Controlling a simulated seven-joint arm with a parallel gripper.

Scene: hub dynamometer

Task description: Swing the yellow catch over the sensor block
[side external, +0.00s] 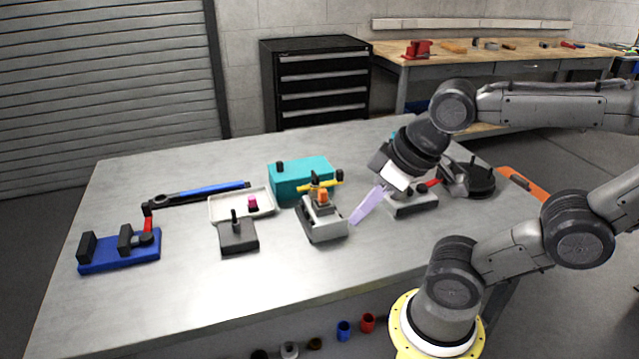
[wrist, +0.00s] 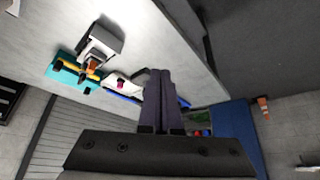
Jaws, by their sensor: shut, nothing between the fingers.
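The yellow catch (side external: 332,183) is a thin bar with a black knob (side external: 340,175) near its right end. It lies crosswise at the top of a grey-and-white fixture (side external: 325,229), close to an orange block (side external: 322,196), which may be the sensor block. In the wrist view the catch (wrist: 80,68) runs along the teal-box side of the orange block (wrist: 92,65); whether it overlaps the block is unclear. My gripper (side external: 358,217), with lavender fingers, is shut and empty, to the right of the fixture and apart from the catch. Its fingers (wrist: 159,76) also fill the wrist view's middle.
A teal box (side external: 300,180) stands right behind the fixture. A white tray (side external: 225,207) and a dark grey block with a post (side external: 238,236) sit to its left. A blue fixture (side external: 120,252) is far left. The front tabletop is clear.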

